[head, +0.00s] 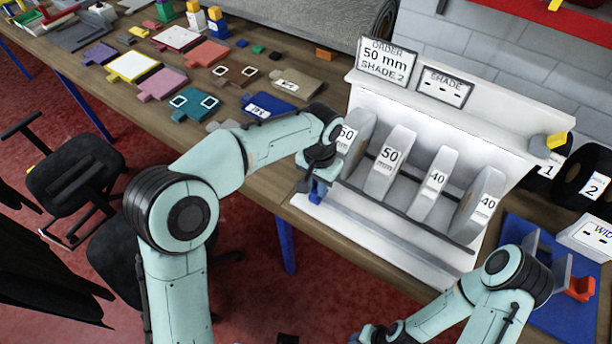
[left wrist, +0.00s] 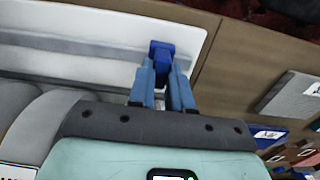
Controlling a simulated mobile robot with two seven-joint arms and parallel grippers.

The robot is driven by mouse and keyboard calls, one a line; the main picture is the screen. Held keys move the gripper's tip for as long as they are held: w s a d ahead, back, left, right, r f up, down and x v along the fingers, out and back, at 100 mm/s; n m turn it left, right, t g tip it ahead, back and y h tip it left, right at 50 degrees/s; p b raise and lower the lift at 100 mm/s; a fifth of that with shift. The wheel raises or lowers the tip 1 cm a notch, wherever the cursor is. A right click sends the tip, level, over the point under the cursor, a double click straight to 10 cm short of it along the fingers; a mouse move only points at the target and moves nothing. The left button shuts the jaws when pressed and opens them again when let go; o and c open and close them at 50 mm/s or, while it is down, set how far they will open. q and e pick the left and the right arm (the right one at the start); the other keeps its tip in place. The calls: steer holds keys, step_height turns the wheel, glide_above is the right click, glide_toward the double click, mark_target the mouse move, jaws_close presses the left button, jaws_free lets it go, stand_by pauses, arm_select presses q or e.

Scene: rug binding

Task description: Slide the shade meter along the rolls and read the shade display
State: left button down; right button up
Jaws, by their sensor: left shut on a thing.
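The white rack (head: 345,205) holds a row of pale grey rolls with 50 and 40 labels; the leftmost roll (head: 362,135) is partly behind my left arm. My left gripper (head: 319,183) is at the rack's front left end, shut on a small blue block, seemingly the shade meter (left wrist: 161,50). In the left wrist view the block sits between the fingertips over the white ledge. The shade display (head: 445,87) stands on top of the rack and shows only dashes. My right gripper (head: 372,335) is at the bottom edge, its fingers unclear.
An order card (head: 387,60) on the rack reads 50 mm, shade 2. Black rolls (head: 585,178) marked 1 and 2, a blue mat (head: 575,318) and a white width box (head: 588,236) are at right. Coloured samples cover the table at left.

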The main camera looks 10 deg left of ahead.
arm_select(q)
steer(key=shift+s+d, duration=0.25)
steer(key=shift+d, duration=0.35)
steer(key=shift+a, duration=0.1)
steer(key=c, duration=1)
jaws_free()
steer(key=shift+c, duration=0.2)
step_height(320, 180, up, 14)
steer(key=p, duration=0.2)
steer(key=shift+f, duration=0.25)
arm_select(e)
steer(key=w+r, duration=0.2)
steer(key=r, duration=0.1)
steer(key=shift+w, duration=0.2)
